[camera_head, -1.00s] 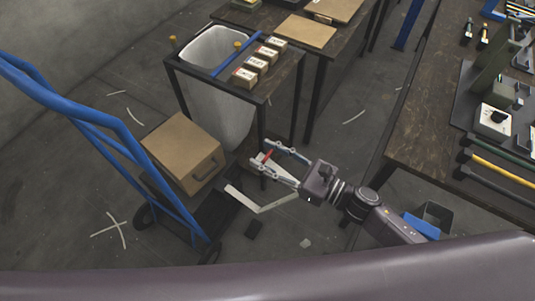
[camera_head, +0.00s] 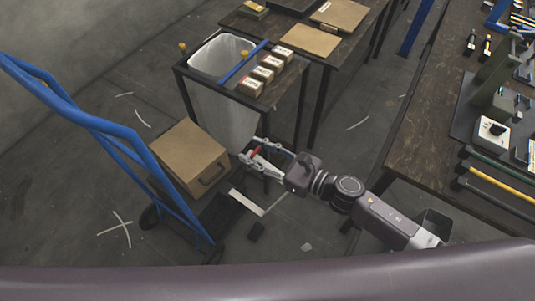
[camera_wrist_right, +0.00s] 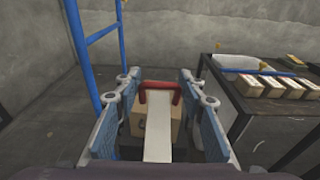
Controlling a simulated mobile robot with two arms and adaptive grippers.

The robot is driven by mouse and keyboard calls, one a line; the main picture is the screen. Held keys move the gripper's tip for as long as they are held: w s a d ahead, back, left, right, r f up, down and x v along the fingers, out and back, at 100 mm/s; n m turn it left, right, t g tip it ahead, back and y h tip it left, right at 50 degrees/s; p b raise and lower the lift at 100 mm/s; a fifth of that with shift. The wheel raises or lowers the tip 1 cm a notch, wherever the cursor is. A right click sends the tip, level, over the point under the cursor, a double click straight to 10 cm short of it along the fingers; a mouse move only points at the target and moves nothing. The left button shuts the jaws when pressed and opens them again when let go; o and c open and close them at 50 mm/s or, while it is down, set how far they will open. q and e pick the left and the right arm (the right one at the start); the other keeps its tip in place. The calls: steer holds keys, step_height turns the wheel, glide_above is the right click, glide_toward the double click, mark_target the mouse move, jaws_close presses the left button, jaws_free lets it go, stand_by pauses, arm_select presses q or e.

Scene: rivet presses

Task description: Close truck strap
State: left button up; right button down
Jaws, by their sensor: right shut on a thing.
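The blue hand truck (camera_head: 140,150) stands at the left with a brown cardboard box (camera_head: 188,155) on its base. The truck's blue frame (camera_wrist_right: 80,40) and the box (camera_wrist_right: 174,125) also show in the right wrist view. A white strap with a red handle (camera_wrist_right: 160,90) lies between the fingers of my right gripper (camera_wrist_right: 160,98). In the head view my right gripper (camera_head: 258,156) is just right of the box, shut on the red handle (camera_head: 255,152). The strap's far end is hard to make out. My left gripper is not in view.
A dark table with a white bin (camera_head: 222,105) and several small boxes (camera_head: 263,74) stands behind the gripper. A workbench (camera_head: 420,150) with tools is at the right. Grey floor with white markings (camera_head: 120,230) is open in front of the truck.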

steer(key=w+a+r+g+h+p, duration=0.2)
steer(key=w+a+h+p, duration=0.1)
steer(key=w+a+p, duration=0.6)
steer(key=shift+w+a+g+p, duration=0.35)
steer(key=shift+w+a, duration=1.65)
steer(key=shift+a, duration=2.7)
steer(key=shift+f, duration=0.1)
